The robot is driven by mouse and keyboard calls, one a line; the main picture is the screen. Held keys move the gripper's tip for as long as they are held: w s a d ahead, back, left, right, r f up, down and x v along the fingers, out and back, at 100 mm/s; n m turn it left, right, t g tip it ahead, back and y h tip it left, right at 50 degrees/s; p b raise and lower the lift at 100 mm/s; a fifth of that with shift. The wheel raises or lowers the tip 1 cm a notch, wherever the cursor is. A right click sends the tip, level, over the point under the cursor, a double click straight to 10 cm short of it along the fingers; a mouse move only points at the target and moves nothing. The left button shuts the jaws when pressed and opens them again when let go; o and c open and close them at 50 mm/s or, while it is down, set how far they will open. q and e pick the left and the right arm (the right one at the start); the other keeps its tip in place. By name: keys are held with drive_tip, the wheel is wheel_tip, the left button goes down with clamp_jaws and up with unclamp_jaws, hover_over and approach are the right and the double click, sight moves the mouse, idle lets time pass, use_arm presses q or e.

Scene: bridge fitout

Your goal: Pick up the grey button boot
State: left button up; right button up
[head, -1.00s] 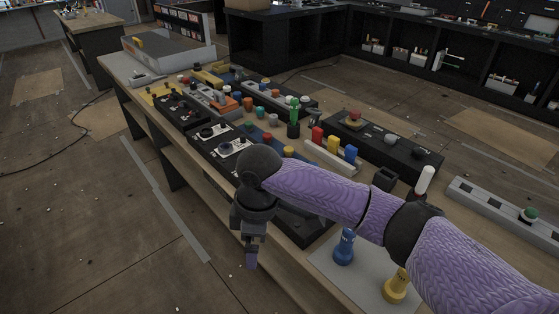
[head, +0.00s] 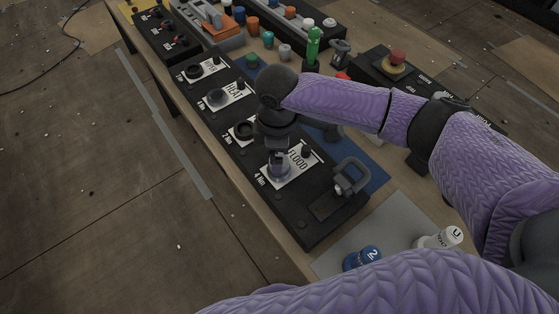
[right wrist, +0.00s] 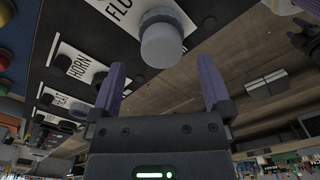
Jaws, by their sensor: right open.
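A light grey, rounded cylindrical boot (head: 278,171) sits on the FLOOD plate (head: 299,161) of the black panel. In the right wrist view this grey boot (right wrist: 162,44) is close ahead, between and just beyond the fingertips. My right gripper (head: 278,157) points down over the FLOOD plate in the head view. It also shows in the right wrist view (right wrist: 162,68), with purple fingers spread and nothing between them. Whether a finger touches the boot cannot be told. My left gripper is outside both views.
The black panel (head: 302,227) has HEAT and other labelled plates, dark knobs and a metal bracket (head: 350,178). Behind stand a green bottle-like piece (head: 313,44), small coloured cups and a red-button box (head: 393,66). A blue piece (head: 362,258) and white cylinder (head: 440,238) are near right.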

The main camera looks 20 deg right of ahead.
drive_tip(key=f, duration=0.3)
drive_tip(key=shift+s+d+f+b, duration=0.1)
drive_tip(key=shift+s+f+b, duration=0.15)
drive_tip(key=shift+b, duration=0.15)
drive_tip(key=shift+w+r, duration=0.1)
clamp_jaws()
